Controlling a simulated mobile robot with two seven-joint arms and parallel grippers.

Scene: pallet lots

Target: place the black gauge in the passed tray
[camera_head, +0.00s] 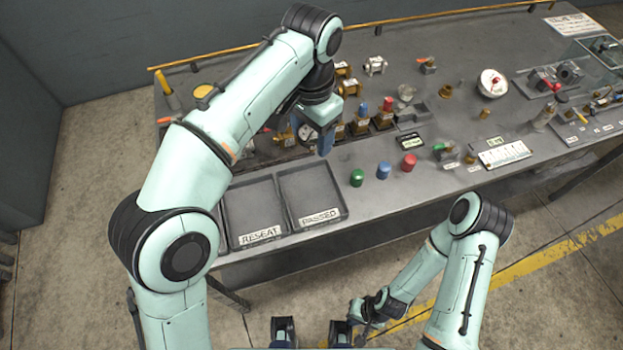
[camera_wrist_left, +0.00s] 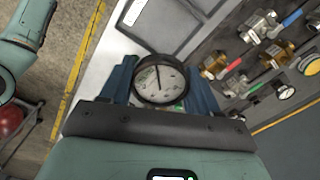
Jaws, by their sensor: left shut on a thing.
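In the left wrist view the black gauge (camera_wrist_left: 160,82), round with a black rim, white dial and dark needle, sits between the blue fingers of my left gripper (camera_wrist_left: 160,88). That gripper is shut on it. In the head view my left gripper (camera_head: 322,138) hangs over the back part of the bench, behind the trays; I cannot clearly make out the held gauge there. The passed tray (camera_head: 312,192) is a shallow dark tray labelled PASSED at the front edge, empty. My right gripper (camera_head: 366,312) is low in front of the bench, too small to read.
The empty RESEAT tray (camera_head: 250,207) is directly left of the passed tray. Green (camera_head: 356,177), blue (camera_head: 383,169) and red (camera_head: 409,162) caps stand to its right. Several valves and fittings crowd the bench behind. A label card (camera_head: 503,153) lies further right.

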